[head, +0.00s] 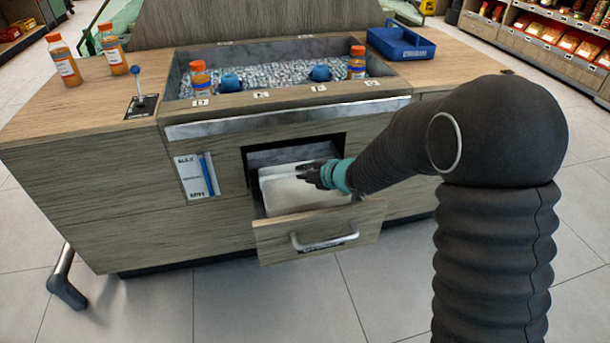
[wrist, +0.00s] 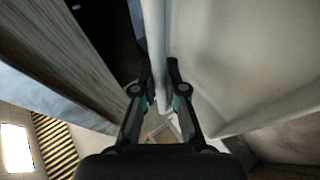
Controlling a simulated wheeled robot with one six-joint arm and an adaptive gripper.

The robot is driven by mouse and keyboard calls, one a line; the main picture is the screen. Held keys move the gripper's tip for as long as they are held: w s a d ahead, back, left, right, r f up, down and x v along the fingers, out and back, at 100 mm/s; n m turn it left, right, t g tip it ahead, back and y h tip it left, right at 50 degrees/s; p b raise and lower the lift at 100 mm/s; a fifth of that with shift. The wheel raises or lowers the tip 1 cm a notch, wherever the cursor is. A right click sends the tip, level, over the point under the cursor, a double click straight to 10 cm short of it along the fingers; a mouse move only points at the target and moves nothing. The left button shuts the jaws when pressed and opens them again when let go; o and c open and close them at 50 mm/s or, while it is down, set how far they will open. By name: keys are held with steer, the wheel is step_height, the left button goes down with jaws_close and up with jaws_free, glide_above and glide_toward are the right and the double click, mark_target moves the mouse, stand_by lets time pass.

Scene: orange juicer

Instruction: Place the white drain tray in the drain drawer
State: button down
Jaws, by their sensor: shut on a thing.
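The white drain tray (head: 302,190) sits inside the open drain drawer (head: 318,229) at the front of the wooden counter. My gripper (head: 312,176) reaches in from the right at the tray's right side. In the wrist view my gripper (wrist: 160,85) is shut on the tray's thin white rim (wrist: 156,50), one finger on each side. The tray's pale inner surface (wrist: 235,60) fills the right of the wrist view. The drawer is pulled out. The tray's far side and underside are hidden, so I cannot tell whether it rests fully on the drawer floor.
The counter holds an ice well (head: 280,76) with orange bottles, a blue tray (head: 400,42) at the back right, and a lever (head: 138,85) at the left. The tiled floor (head: 240,300) in front is clear.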

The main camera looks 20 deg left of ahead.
steer(key=shift+f, duration=0.2)
steer(key=c, duration=1.2)
jaws_free()
steer(key=shift+c, duration=0.2)
steer(key=s+d+r+m+t+h, duration=0.25)
steer(key=d+r+m, duration=0.3)
steer(key=d, duration=0.45)
steer(key=s+d+r+m+t+h+p, duration=0.1)
steer(key=s+d+r+m+h, duration=0.2)
steer(key=d+r, duration=0.5)
steer(key=s+d+r+m+t+h, duration=0.15)
steer(key=d+r+m+h, duration=0.35)
steer(key=d, duration=0.7)
steer(key=s+d+m+g, duration=0.3)
steer(key=s+d+m, duration=0.45)
steer(key=s, duration=0.35)
steer(key=s+f+m+g, duration=0.2)
steer(key=s+m, duration=0.3)
steer(key=s, duration=0.7)
steer(key=shift+a+f+m+g, duration=0.3)
steer(key=shift+a+m, duration=0.1)
